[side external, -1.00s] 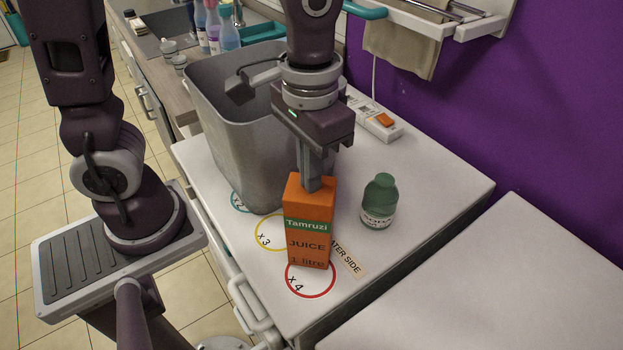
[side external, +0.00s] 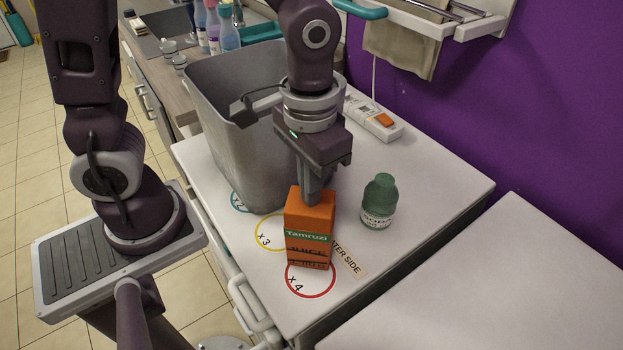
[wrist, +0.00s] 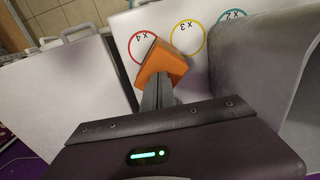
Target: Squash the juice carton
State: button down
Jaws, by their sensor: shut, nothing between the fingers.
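The orange juice carton (side external: 311,232), labelled Tamruzi, stands on the white counter at the red x4 circle (side external: 311,290). It is shortened, and its printed front looks compressed toward the bottom. My gripper (side external: 314,196) points down with its fingers shut, and the tips meet the carton's top. In the wrist view the shut fingers (wrist: 157,98) reach to the orange carton (wrist: 160,64). The exact contact at the tips is partly hidden there.
A grey bin (side external: 230,140) stands behind and left of the carton. A green bottle (side external: 379,202) stands to the right. A power strip (side external: 372,118) lies farther back. A yellow x3 circle (side external: 260,233) is beside the carton. The counter's right part is clear.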

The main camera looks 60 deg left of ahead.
jog(key=shift+f, duration=1.9)
jog(key=shift+r, duration=2.5)
jog(key=shift+r, duration=0.1)
